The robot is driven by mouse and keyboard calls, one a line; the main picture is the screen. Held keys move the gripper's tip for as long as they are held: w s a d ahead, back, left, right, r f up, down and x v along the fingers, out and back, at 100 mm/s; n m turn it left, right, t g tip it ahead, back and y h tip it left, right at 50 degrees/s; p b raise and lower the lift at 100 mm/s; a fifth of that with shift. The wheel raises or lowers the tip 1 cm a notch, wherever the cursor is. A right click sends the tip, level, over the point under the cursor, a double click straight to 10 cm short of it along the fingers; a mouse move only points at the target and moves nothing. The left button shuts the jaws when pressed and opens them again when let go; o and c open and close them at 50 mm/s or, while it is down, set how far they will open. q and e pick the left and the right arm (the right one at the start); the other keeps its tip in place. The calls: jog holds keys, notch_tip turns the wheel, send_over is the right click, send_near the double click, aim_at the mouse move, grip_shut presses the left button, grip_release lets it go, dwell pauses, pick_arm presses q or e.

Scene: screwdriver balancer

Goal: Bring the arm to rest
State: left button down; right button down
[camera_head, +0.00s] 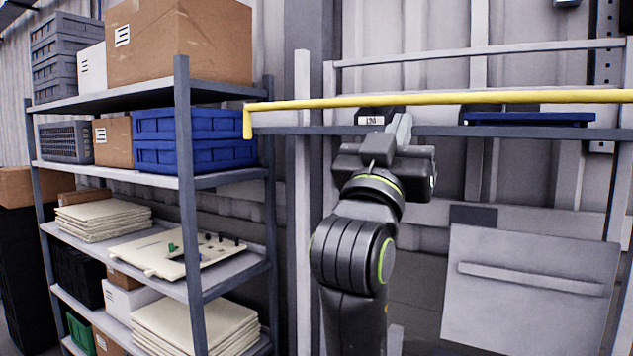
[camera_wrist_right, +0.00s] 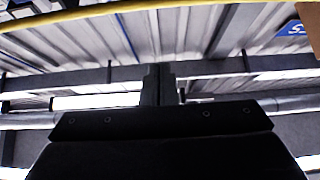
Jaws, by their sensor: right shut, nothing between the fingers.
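My right arm rises from the bottom middle of the head view. Its gripper (camera_head: 401,130) points up and away, just below and in front of the yellow rail in the picture. The gripper is shut and empty. In the right wrist view its fingers (camera_wrist_right: 159,86) stand together in the middle, with ceiling beams and corrugated sheeting behind them. My left gripper is not in view. No screwdriver can be made out in either view.
A yellow rail (camera_head: 440,99) crosses the right half; it also shows in the wrist view (camera_wrist_right: 75,14). A shelf rack (camera_head: 183,200) with boxes, blue crates (camera_head: 200,155) and panels stands at left. A grey tilted panel (camera_head: 530,285) is at right. A blue tray (camera_head: 530,117) lies behind the rail.

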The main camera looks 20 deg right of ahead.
jog(key=w+d+f+n+y, duration=0.2)
jog(key=w+f+n+y, duration=0.1)
jog(key=f, duration=0.6)
jog(key=w+d+f+n+y, duration=0.15)
jog(key=w+f+y, duration=0.25)
jog(key=f, duration=0.6)
notch_tip(320, 180, down, 20)
jog(key=s+d+n+g+y, duration=0.2)
jog(key=n+g+y, duration=0.1)
jog(key=n+y, duration=0.15)
jog(key=s+f+g+y, duration=0.1)
jog(key=s+f+g, duration=0.1)
jog(key=s+f, duration=0.45)
jog(key=s+f+g+y, duration=0.2)
jog(key=s+f, duration=0.2)
jog(key=f, duration=0.6)
jog(key=s+a+f+g+y, duration=0.1)
jog(key=s+f+g, duration=0.2)
jog(key=s+f, duration=0.5)
jog(key=s+f+g+y, duration=0.2)
jog(key=s+f+g, duration=0.15)
jog(key=s, duration=0.75)
notch_tip(320, 180, down, 27)
jog(key=s+d+g, duration=0.1)
jog(key=s, duration=0.1)
jog(key=s+a+f+g, duration=0.1)
jog(key=s+f, duration=1.3)
jog(key=shift+a+y, duration=0.15)
jog(key=shift+y, duration=0.3)
